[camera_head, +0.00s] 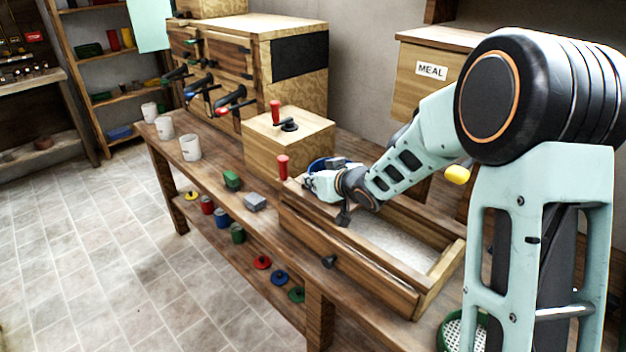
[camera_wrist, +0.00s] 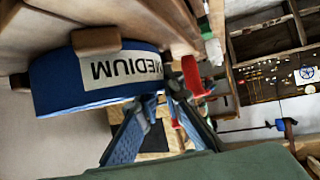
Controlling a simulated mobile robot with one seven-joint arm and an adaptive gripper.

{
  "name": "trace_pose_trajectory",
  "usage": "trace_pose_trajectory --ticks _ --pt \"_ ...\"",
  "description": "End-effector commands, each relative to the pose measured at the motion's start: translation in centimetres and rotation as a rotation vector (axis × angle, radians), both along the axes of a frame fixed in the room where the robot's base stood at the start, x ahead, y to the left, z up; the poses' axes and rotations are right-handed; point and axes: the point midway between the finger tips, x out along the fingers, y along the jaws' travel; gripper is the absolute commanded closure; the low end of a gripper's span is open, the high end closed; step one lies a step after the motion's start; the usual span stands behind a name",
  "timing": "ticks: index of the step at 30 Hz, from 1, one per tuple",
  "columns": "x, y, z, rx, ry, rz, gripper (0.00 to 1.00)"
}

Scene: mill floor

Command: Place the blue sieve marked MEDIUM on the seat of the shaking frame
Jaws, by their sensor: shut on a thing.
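The blue sieve (camera_wrist: 60,88), its MEDIUM label upside down in the wrist view, shows in the head view only as a blue arc (camera_head: 319,164) behind my gripper. My gripper (camera_head: 312,186) is shut on the sieve's wall; its fingers also show in the wrist view (camera_wrist: 165,100). The wooden shaking frame (camera_head: 345,262) is a long box with a pale inside. The sieve is at its far left end. Wooden blocks (camera_wrist: 96,40) stand close against the sieve's side. I cannot tell whether it rests fully on the seat, which is mostly hidden.
A red-knobbed lever (camera_head: 282,166) stands close to my gripper. A wooden box (camera_head: 288,150) with a red crank is behind it. A green sieve (camera_head: 448,330) is at lower right. White cups (camera_head: 191,148) and small weights (camera_head: 232,181) sit along the bench's left.

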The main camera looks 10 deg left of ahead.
Motion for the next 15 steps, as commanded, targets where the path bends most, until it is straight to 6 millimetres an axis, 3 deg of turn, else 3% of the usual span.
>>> trace_pose_trajectory --ticks 6,15 --pt "-0.01 -0.01 -0.13 -0.001 0.001 0.000 0.75" --pt "-0.01 0.00 0.07 0.000 0.000 0.000 0.75"
